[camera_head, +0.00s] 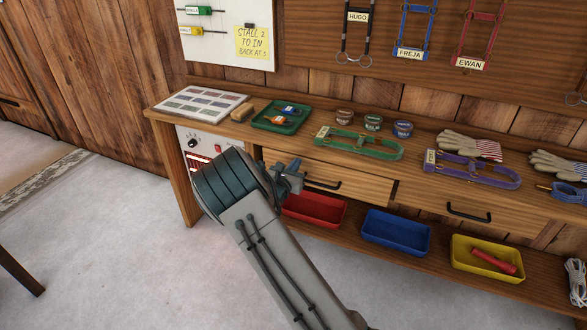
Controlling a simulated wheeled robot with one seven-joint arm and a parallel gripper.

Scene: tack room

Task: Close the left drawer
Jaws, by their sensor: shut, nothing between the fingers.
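The left drawer (350,181) is in the wooden workbench, under the top's front edge, with a dark bar handle (323,185). A dark gap shows at its right end, and it looks slightly pulled out; how far is hard to tell. My arm reaches up from the bottom of the view. My gripper (297,178) is shut and empty, in front of the drawer's left part, just left of the handle. My gripper and wrist hide the drawer's left end. I cannot tell whether the fingers touch the front.
The right drawer (440,202) looks shut. Red (316,210), blue (396,232) and yellow (486,259) bins stand on the lower shelf. The bench top holds a green tray (265,125), green (358,146) and purple (472,172) halters, tins and gloves.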

